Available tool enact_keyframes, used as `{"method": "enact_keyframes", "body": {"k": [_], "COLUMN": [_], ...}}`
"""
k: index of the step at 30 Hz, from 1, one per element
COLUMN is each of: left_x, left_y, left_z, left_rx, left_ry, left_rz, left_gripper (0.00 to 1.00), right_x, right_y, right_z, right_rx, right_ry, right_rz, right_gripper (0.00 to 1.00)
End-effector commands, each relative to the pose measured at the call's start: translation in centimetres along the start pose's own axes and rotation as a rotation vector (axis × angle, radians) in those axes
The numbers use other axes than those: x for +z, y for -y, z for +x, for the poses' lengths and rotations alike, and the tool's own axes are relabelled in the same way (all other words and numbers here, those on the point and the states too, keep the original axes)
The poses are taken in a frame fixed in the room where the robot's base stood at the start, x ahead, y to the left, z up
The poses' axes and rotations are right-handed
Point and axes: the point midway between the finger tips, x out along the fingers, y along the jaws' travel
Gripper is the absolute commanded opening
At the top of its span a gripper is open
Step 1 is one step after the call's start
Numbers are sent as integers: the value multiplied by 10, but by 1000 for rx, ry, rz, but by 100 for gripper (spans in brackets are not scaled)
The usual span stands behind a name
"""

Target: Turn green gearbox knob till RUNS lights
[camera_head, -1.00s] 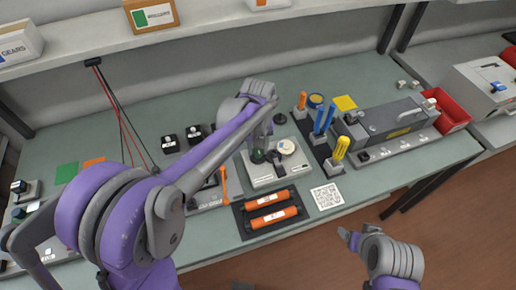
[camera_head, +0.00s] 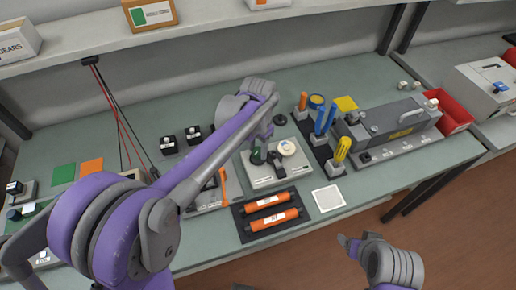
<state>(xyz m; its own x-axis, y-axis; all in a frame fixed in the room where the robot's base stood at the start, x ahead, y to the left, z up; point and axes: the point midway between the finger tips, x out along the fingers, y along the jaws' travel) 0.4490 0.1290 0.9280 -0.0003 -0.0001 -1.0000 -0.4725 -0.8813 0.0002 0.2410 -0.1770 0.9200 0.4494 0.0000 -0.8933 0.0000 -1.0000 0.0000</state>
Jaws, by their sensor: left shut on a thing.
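The gearbox is a pale unit (camera_head: 266,178) at the middle of the bench. Its green knob (camera_head: 257,154) shows as a small green spot beside dark parts. My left arm reaches over from the left, and my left gripper (camera_head: 262,151) is down at the knob, shut on it; the wrist hides part of the grip. A round pale part (camera_head: 287,147) sits on the gearbox to the right of the knob. I cannot make out a RUNS light or its state. My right gripper (camera_head: 346,241) is off the bench's front edge, apart from everything; its jaw opening is unclear.
A dark tray (camera_head: 241,222) with two orange cartridges (camera_head: 267,202) lies in front of the gearbox. Blue- and yellow-handled tools (camera_head: 341,150) stand to the right, near a grey machine (camera_head: 395,125) and a red bin (camera_head: 453,112). A white card (camera_head: 327,198) lies near the front edge.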

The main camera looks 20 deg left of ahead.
Motion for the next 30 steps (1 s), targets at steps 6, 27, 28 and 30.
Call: {"method": "enact_keyframes", "body": {"k": [6,27,28,30], "left_x": [0,0,0,0], "left_y": [0,0,0,0], "left_z": [0,0,0,0], "left_rx": [-1,0,0,0], "left_ry": [-1,-1,-1,-1], "left_rz": [82,117,117,117], "left_gripper": [0,62,68,74], "right_x": [1,1,1,1], "right_y": [0,0,0,0], "right_z": [1,1,1,2], "right_rx": [0,0,0,0], "right_ry": [1,1,1,1], "right_rz": [0,0,0,0], "right_gripper": [75,75,75,75]}}
